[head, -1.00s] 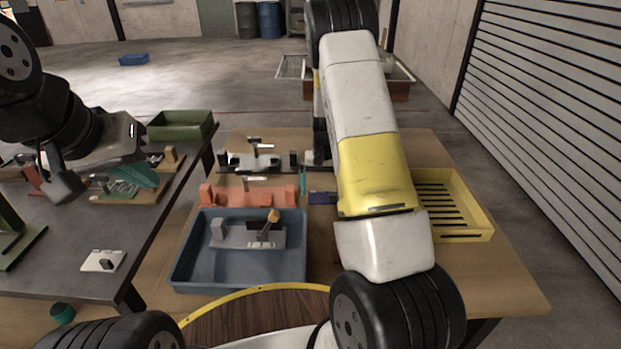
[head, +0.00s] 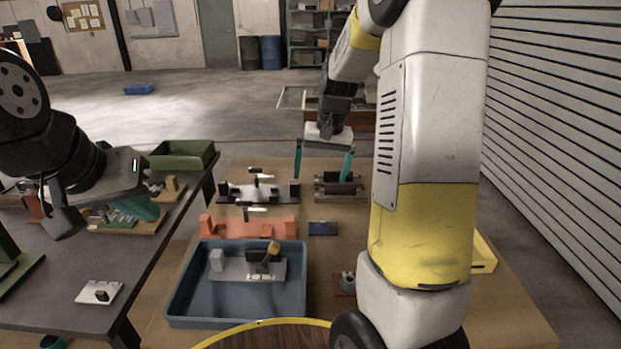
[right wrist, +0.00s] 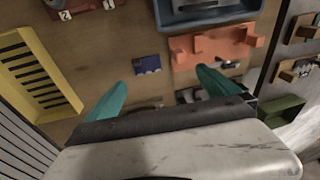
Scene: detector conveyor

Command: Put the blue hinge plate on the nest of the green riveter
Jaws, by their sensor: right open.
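The blue hinge plate (head: 323,228) appears to be the small dark blue plate lying flat on the wooden table, right of the orange fixture. It also shows in the right wrist view (right wrist: 147,65). My right gripper (head: 323,170) is open and empty, its teal fingers above the table's back part, behind the plate and apart from it. A green fixture on a wooden base (head: 112,226), seemingly the green riveter, stands on the dark left table. My left gripper (head: 140,205) is in front of it and partly hides it; its jaw opening is unclear. The nest is not clearly visible.
An orange fixture (head: 250,229), a black-and-white fixture (head: 232,194) and a blue-grey tray (head: 190,310) stand left of the plate. A yellow tray (right wrist: 60,75) is on the other side. A green bin (head: 180,155) sits on the left table; a green frame (head: 15,270) stands at its edge.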

